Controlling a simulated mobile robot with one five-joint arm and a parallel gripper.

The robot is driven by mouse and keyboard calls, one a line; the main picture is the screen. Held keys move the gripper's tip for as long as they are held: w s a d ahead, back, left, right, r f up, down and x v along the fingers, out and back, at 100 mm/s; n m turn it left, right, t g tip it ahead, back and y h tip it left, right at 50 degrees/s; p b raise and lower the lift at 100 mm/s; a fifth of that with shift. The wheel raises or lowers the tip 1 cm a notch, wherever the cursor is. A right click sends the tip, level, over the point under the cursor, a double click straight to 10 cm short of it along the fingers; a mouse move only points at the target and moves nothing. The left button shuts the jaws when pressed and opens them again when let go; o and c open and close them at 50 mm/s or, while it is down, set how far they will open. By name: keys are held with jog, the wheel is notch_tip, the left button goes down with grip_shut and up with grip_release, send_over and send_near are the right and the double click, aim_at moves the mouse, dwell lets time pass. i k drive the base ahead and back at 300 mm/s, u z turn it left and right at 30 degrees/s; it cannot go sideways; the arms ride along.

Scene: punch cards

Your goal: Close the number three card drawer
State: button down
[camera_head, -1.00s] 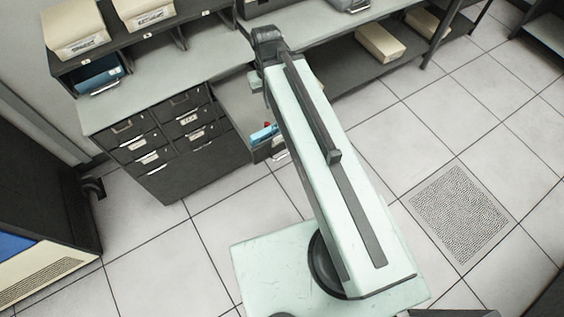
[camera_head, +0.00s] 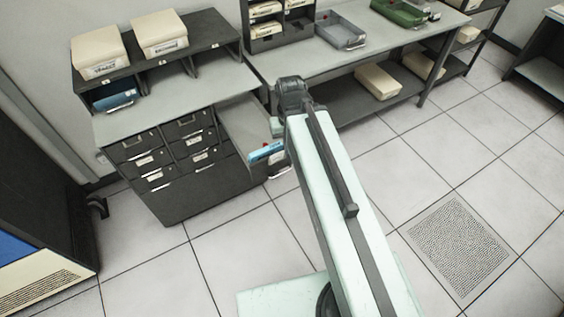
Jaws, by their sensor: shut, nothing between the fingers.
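A dark card cabinet (camera_head: 215,188) with several small labelled drawers stands left of centre under a grey top. At its right side a grey drawer (camera_head: 243,122) stands pulled out, with blue cards (camera_head: 266,152) near its front end. I cannot read its number. My arm crosses the view from the bottom to its dark elbow joint just right of the open drawer, and it hides part of that drawer's front. A small pale part of my arm shows beside the elbow. My gripper's fingers are hidden behind the arm, so their contact with the drawer cannot be seen.
A long grey bench (camera_head: 375,45) with trays runs to the right, with cream boxes (camera_head: 377,82) on its lower shelf. A dark machine (camera_head: 40,190) stands at the left. The tiled floor (camera_head: 430,150) in front and right is clear, with a perforated tile (camera_head: 457,247).

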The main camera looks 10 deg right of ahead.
aim_at(246, 121)
jog(key=i, duration=0.85)
